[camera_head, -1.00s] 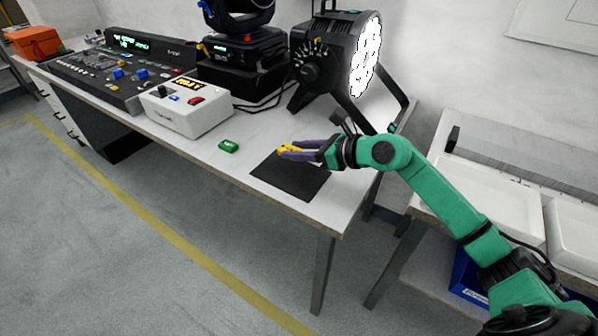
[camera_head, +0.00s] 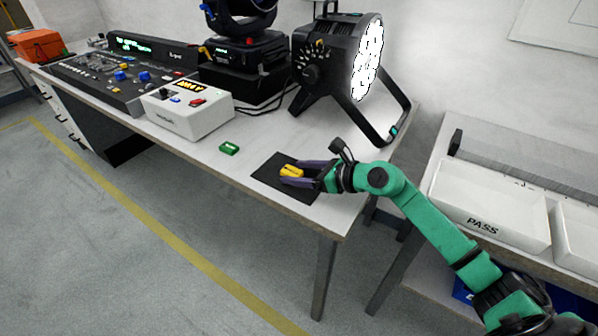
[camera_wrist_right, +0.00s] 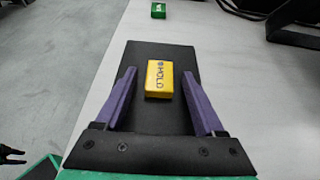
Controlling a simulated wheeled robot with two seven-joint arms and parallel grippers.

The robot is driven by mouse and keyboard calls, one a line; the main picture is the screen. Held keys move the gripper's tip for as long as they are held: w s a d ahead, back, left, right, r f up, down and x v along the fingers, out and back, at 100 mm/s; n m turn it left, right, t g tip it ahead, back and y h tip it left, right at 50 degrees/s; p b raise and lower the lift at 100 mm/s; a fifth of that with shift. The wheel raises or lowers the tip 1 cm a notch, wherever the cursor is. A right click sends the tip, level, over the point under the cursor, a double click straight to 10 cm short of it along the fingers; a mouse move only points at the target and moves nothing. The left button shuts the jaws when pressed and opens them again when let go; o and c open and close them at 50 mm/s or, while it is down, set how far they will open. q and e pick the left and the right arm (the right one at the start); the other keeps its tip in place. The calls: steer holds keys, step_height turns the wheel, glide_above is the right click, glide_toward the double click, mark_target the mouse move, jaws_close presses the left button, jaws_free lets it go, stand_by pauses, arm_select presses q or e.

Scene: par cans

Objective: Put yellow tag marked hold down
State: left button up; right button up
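The yellow tag (camera_head: 291,171) lies on the black mat (camera_head: 268,172) at the front right end of the bench. In the right wrist view, the tag (camera_wrist_right: 160,78) lies flat with the word HOLD facing up. My right gripper (camera_head: 285,174) is low over the mat with its purple fingers on either side of the tag. The right wrist view shows the fingers (camera_wrist_right: 162,88) spread, with a gap on each side of the tag. My left gripper is not seen in the head view.
A green tag (camera_head: 229,148) lies left of the mat. A white box (camera_head: 188,115) with switches stands behind it. A lit par can (camera_head: 335,65) stands behind the mat. White trays, one marked PASS (camera_head: 484,225), are on the right bench. The bench front edge is close to the mat.

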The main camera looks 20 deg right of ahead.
steer(key=shift+r, duration=0.1)
steer(key=shift+r, duration=0.15)
steer(key=b+v, duration=0.1)
steer(key=v, duration=0.9)
steer(key=shift+s+d+r, duration=0.1)
steer(key=shift+s+d, duration=0.1)
steer(key=shift+s, duration=0.15)
steer(key=shift+s+d+r, duration=0.25)
steer(key=shift+s+d, duration=0.1)
steer(key=shift+s, duration=0.05)
